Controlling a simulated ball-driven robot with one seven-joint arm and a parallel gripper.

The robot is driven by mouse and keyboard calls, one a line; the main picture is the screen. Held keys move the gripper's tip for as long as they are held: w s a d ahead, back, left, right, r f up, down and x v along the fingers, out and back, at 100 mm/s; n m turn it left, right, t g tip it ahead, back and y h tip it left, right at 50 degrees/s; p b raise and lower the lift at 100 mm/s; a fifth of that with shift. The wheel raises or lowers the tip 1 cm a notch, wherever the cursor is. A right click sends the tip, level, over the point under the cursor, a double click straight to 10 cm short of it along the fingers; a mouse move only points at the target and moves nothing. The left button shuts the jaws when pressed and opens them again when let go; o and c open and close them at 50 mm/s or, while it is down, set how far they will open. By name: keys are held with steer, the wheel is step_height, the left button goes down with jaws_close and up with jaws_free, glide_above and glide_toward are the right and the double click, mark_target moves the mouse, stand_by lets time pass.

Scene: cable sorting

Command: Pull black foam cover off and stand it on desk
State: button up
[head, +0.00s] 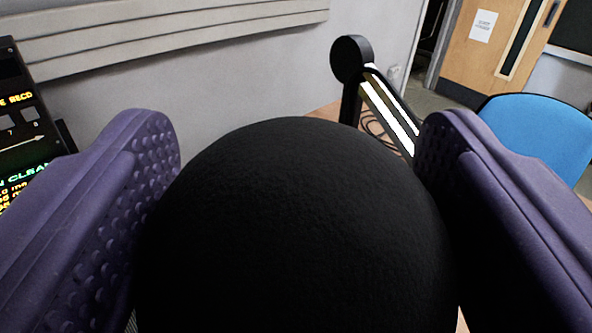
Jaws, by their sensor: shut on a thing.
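The black foam cover (300,220) is a large, round, matte black ball shape that fills the lower middle of the head view. My gripper (298,190) has two purple padded fingers with bumpy inner faces, one on each side of the cover. The fingers are shut on it. The cover's underside and whatever is beneath it are out of the picture. Only a small bit of the desk (327,112) shows behind the cover, wood-coloured, with most of it hidden.
A black lamp-like arm (350,60) with a round joint and a bright strip stands behind the cover, with cables by it. A dark screen with lit text (22,130) is at the left. A blue chair (540,125) and a wooden door (490,45) are at the right.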

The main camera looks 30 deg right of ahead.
steer(key=shift+r+p, duration=1.8)
steer(key=shift+r, duration=2.05)
